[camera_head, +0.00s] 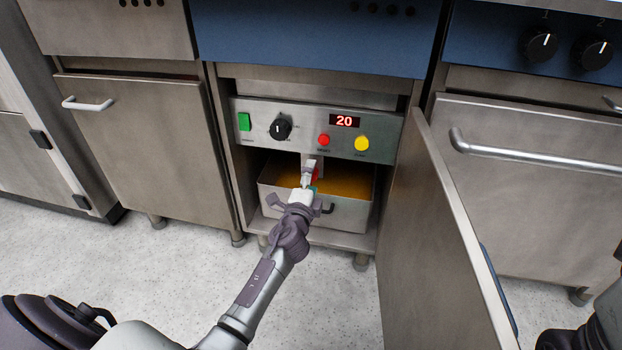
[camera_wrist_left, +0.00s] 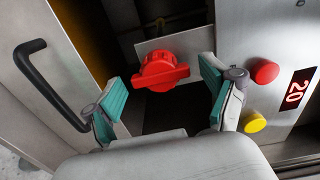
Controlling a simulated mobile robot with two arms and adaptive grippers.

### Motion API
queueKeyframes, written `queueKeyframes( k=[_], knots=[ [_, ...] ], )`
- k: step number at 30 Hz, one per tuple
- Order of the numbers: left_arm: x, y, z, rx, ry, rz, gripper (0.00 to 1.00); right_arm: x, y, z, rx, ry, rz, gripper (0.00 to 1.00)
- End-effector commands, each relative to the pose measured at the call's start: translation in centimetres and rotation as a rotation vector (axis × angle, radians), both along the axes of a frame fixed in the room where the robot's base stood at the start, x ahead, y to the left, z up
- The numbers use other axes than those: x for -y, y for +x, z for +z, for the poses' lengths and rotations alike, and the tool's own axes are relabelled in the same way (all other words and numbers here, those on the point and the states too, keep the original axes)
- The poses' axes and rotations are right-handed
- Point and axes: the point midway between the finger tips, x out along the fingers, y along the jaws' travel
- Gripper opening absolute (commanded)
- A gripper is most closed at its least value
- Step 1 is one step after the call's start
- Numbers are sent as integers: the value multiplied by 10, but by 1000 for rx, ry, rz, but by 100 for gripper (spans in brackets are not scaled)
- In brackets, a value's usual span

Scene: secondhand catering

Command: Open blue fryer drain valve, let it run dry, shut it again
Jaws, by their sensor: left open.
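The blue fryer (camera_head: 310,38) has its cabinet door (camera_head: 440,235) standing open. Inside, the red drain valve handle (camera_wrist_left: 161,72) shows in full in the left wrist view, on a grey plate. In the head view my left gripper (camera_head: 309,180) mostly hides it. The left gripper (camera_wrist_left: 165,100) is open, its teal fingertips on either side of the handle and apart from it. A metal drain pan (camera_head: 345,211) with a black handle (camera_wrist_left: 48,85) stands below the panel and holds yellow-brown oil (camera_head: 348,184). My right gripper is not in view.
The control panel (camera_head: 300,130) above the pan has a green switch (camera_head: 244,121), black knob (camera_head: 280,129), red button (camera_head: 323,140), yellow button (camera_head: 362,143) and a display (camera_head: 344,121) reading 20. The open door bounds the right side. Speckled floor (camera_head: 170,265) is clear at left.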

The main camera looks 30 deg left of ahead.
Motion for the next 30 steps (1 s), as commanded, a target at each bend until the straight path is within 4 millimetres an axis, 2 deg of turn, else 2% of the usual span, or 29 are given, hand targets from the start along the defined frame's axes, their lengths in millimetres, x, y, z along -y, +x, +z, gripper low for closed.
queueKeyframes(
  k=[5,8,21,25,30],
  knots=[
    [0,-2,0,1,0,0,84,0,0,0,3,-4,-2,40],
    [3,-12,0,0,0,-1,84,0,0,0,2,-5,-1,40],
    [25,-96,0,-1,-2,1,84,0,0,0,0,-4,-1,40],
    [29,-110,-1,-2,-1,0,84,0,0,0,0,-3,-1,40],
    [30,-117,0,0,0,0,84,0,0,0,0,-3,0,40]
  ],
)
